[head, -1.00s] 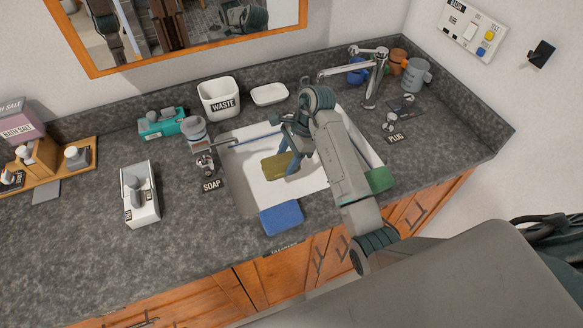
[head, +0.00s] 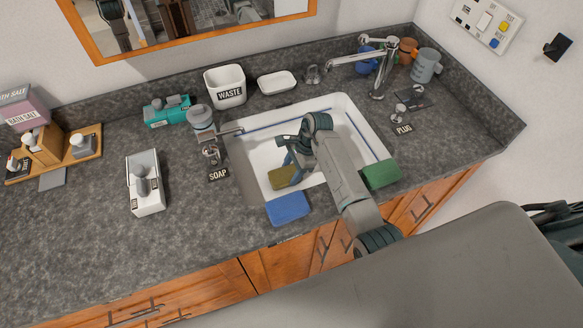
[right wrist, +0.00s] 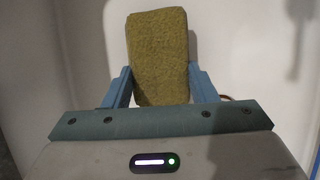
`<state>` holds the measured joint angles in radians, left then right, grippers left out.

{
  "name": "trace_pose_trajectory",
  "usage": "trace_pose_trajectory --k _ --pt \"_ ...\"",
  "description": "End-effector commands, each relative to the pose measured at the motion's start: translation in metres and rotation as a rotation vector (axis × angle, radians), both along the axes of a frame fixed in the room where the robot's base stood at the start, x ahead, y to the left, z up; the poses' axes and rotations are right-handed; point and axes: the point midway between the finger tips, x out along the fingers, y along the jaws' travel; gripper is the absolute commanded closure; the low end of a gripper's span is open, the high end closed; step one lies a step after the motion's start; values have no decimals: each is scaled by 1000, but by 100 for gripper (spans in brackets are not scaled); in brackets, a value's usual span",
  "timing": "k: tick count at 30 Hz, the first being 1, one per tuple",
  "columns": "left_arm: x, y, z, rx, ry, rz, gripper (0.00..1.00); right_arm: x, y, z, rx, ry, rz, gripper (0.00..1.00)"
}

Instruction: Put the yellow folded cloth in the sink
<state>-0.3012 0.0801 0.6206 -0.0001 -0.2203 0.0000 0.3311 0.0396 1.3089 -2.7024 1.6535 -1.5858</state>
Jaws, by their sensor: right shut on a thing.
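The yellow folded cloth (head: 281,177) is olive-yellow and is held by my right gripper (head: 293,172) within the outline of the white sink (head: 262,150). In the right wrist view the cloth (right wrist: 158,55) stands between the two blue fingers of the gripper (right wrist: 158,88), which are shut on its sides. White sink surface fills the background there. I cannot tell whether the cloth touches the sink bottom. My right arm covers part of the sink. My left gripper is not in view.
A blue folded cloth (head: 288,208) lies at the sink's front edge and a green one (head: 381,174) at its right. A faucet (head: 380,70) stands behind right. A soap dispenser (head: 203,125) stands left of the sink, and a waste bin (head: 226,86) behind it.

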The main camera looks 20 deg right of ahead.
Motion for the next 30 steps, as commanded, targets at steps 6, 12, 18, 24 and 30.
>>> trace_pose_trajectory --k 6,12,18,24,30 --pt "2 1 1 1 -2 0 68 0 0 -4 0 0 0 66" --pt "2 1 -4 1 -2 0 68 0 0 -9 0 0 0 66" --pt "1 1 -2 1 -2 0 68 0 0 -6 0 0 0 26" --pt "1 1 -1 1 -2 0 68 0 0 -5 0 0 0 26" --pt "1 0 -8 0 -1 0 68 1 -7 9 0 -5 0 26"
